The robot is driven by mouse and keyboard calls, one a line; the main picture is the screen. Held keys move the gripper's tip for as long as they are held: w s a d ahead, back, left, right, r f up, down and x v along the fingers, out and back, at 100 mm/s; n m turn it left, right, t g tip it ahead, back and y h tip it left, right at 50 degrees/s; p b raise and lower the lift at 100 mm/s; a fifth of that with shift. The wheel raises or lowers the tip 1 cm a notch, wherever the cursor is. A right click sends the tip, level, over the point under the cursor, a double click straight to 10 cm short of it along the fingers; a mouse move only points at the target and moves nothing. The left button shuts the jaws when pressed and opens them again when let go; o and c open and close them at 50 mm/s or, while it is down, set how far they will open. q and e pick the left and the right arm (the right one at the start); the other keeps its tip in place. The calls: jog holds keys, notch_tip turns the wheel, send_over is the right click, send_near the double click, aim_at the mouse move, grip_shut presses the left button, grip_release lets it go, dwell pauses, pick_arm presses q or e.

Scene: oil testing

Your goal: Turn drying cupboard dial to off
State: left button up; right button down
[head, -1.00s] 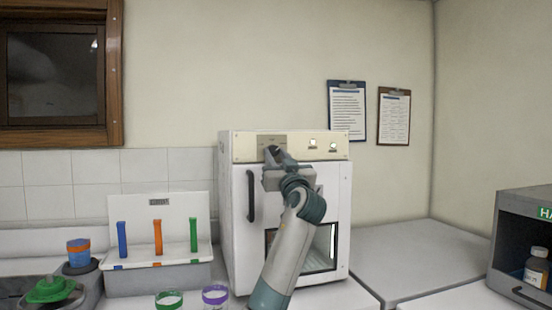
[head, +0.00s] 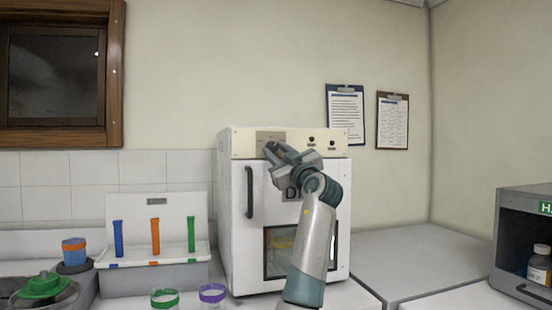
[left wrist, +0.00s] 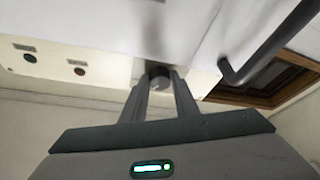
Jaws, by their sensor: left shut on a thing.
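The drying cupboard (head: 250,235) is a white box with a cream control panel (head: 240,145) along its top front. My left gripper (head: 271,150) is at the left part of the panel, its fingers slanted up to the left. In the left wrist view the dark round dial (left wrist: 158,73) sits between the two fingertips, and the gripper (left wrist: 160,84) is shut on it. The dial is mostly hidden by the fingers in the head view. Two small round panel lights (head: 311,141) look dark, and the door window (head: 278,235) is dim. My right gripper is not in view.
The cupboard's black door handle (head: 250,192) stands out left of the arm. A rack (head: 150,280) with coloured strips and open jars, one green-rimmed (head: 165,300), stand to the left. The counter on the right (head: 410,265) is clear.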

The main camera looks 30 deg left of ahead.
pick_arm(q)
jog(key=shift+w+d+n+g, duration=0.1)
jog(key=shift+n+g, duration=0.5)
jog(key=shift+n, duration=0.4)
jog(key=shift+r+n, duration=0.1)
jog(key=shift+n, duration=0.6)
jog(key=shift+n+g+y, duration=0.3)
jog(key=shift+n+g, duration=0.2)
jog(key=shift+g, duration=0.1)
jog(key=n, duration=0.2)
jog(key=n+g+p, duration=0.1)
jog(key=n, duration=0.1)
jog(key=shift+w+d+r+g+p, duration=0.1)
jog(key=shift+r+g+p, duration=0.1)
jog(key=shift+g+p, duration=0.1)
jog(key=shift+n, duration=0.4)
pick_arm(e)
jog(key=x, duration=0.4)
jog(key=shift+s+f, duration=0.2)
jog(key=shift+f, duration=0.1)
pick_arm(q)
jog(key=o, duration=1.1)
jog(key=shift+c, duration=0.2)
